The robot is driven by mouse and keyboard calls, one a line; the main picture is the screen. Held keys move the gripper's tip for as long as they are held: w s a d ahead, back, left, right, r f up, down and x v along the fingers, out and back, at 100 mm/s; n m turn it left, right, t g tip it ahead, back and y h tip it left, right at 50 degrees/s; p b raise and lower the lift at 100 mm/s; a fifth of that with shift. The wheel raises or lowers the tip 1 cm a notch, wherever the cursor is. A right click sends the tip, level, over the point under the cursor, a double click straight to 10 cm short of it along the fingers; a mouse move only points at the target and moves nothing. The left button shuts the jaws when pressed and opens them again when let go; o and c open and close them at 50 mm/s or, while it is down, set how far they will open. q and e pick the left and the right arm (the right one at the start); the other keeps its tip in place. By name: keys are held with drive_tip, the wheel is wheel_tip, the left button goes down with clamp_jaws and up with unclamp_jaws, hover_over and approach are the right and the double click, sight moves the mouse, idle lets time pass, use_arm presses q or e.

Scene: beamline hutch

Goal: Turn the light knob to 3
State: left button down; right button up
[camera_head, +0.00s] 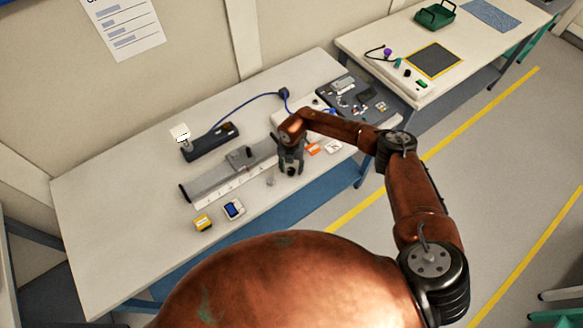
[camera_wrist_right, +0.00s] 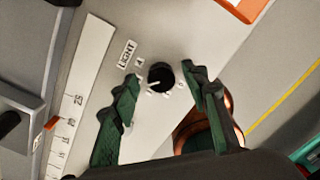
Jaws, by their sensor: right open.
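The light knob (camera_wrist_right: 161,76) is a small round black knob on a pale panel, with a "LIGHT" label (camera_wrist_right: 127,54) beside it. Small number marks stand around the knob; a white pointer line shows on its left side, but I cannot read surely which number it meets. My right gripper (camera_wrist_right: 163,82) is open, with one finger on either side of the knob; I cannot tell whether either finger touches it. In the head view my right gripper (camera_head: 291,165) points down at the table and hides the knob. My left gripper is not in view.
A ruler scale (camera_wrist_right: 80,95) and a grey rail (camera_head: 225,178) lie left of the knob. The table's left part is clear.

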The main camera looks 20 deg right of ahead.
sight(291, 170)
drive_tip(key=shift+r, duration=0.15)
wheel_tip(291, 170, up, 12)
idle(0.5)
drive_tip(key=shift+f, duration=0.2)
